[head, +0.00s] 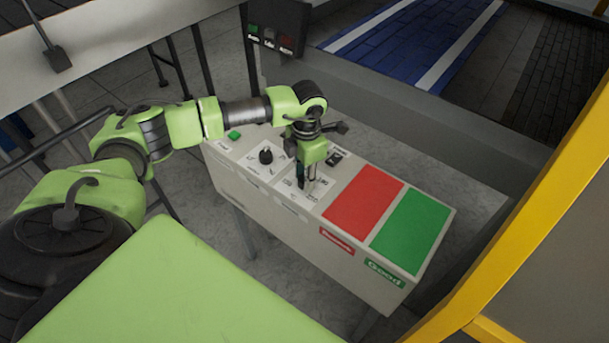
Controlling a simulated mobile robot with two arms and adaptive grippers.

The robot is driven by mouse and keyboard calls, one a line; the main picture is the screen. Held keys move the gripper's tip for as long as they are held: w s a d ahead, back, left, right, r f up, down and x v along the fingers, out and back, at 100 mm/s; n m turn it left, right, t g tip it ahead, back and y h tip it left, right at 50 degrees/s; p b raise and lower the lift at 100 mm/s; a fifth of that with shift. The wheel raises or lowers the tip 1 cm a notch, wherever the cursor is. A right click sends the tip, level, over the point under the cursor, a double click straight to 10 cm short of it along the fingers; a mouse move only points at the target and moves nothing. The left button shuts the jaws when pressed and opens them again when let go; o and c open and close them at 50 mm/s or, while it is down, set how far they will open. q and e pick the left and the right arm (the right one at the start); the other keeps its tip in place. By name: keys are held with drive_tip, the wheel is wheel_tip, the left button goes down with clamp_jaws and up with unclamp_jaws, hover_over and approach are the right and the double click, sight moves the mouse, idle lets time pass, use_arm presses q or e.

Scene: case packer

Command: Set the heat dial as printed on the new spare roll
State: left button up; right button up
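The control box (280,207) has a light top with several labelled controls. A black knob (266,157) stands upright on it, left of my gripper; its pointer setting is too small to read. My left gripper (306,187) points straight down at the panel, between the knob and the red area. Its fingers hide the control beneath, so I cannot tell whether they touch or hold a dial. I cannot tell which control is the heat dial. No spare roll can be made out. My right gripper is out of view.
A green button (234,135) and a black switch (334,158) flank the gripper. A red pad (364,203) and a green pad (411,231) marked "Good" cover the box's right end. A yellow frame (530,215) rises at right. A blue conveyor (410,40) lies behind.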

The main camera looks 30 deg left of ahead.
use_arm(q)
drive_tip(key=shift+c, duration=0.3)
drive_tip(key=n+b, duration=0.2)
drive_tip(key=n, duration=0.2)
drive_tip(key=shift+d+f+b, duration=0.1)
drive_tip(key=shift+f+b, duration=0.05)
drive_tip(key=shift+b, duration=0.25)
drive_tip(key=n+b, duration=0.2)
drive_tip(key=n, duration=0.3)
drive_tip(key=shift+w, duration=0.1)
drive_tip(key=n+b, duration=0.1)
drive_tip(key=n, duration=0.2)
drive_tip(key=shift+n+g, duration=0.3)
drive_tip(key=shift+n, duration=0.1)
drive_tip(key=shift+w+r+n+b, duration=0.1)
drive_tip(key=shift+n+b, duration=0.1)
drive_tip(key=shift+n, duration=0.55)
drive_tip(key=shift+r+n+b, duration=0.1)
drive_tip(key=shift+n+b, duration=0.05)
drive_tip(key=shift+n, duration=0.6)
drive_tip(key=o, duration=1.1)
